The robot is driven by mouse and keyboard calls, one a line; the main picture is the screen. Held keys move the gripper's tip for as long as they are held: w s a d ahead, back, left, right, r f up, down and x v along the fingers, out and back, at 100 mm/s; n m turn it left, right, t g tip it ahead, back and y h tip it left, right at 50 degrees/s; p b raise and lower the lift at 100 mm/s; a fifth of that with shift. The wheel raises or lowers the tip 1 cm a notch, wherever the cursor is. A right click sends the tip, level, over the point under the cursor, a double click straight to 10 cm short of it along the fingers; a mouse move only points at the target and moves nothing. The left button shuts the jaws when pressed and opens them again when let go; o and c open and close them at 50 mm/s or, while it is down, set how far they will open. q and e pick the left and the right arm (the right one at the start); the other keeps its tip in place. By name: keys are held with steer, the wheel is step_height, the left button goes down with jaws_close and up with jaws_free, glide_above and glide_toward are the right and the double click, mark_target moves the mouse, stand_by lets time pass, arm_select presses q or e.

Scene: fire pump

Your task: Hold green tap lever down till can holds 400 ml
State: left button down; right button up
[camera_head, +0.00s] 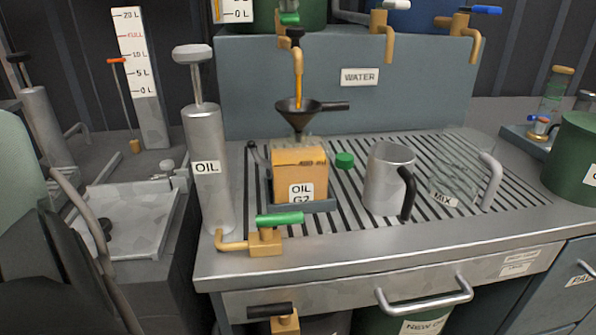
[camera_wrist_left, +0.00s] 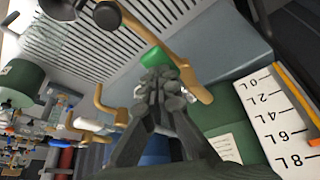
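The green tap lever (camera_head: 289,19) is at the top of the head view, on a brass tap (camera_head: 297,62). In the left wrist view my left gripper (camera_wrist_left: 164,78) has its fingers together, tips against or just in front of the green lever (camera_wrist_left: 152,57); contact is partly hidden. A thin amber strip, apparently oil, runs from the spout into a dark funnel (camera_head: 297,114). The funnel stands in the boxy can (camera_head: 285,176) labelled OIL G2. The can looks amber almost to its clear shoulder; its small marking is not clearly legible. My right gripper is not in view.
A green cap (camera_head: 344,160), a metal jug (camera_head: 385,180) and a clear MIX jug (camera_head: 455,170) are to the right. Two more taps (camera_head: 387,40) (camera_head: 462,35) are at the back.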

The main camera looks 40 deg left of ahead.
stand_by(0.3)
arm_select(q)
steer(key=shift+r, duration=2.5)
steer(key=shift+s+d+r+p, duration=0.15)
steer(key=shift+s+d+r, duration=0.2)
steer(key=shift+r, duration=0.3)
steer(key=shift+s+d+r+p, duration=0.25)
steer(key=shift+d+r, duration=0.2)
steer(key=shift+r, duration=0.25)
steer(key=shift+s+d+r+p, duration=0.1)
steer(key=shift+s+d+r, duration=0.3)
steer(key=shift+r, duration=0.25)
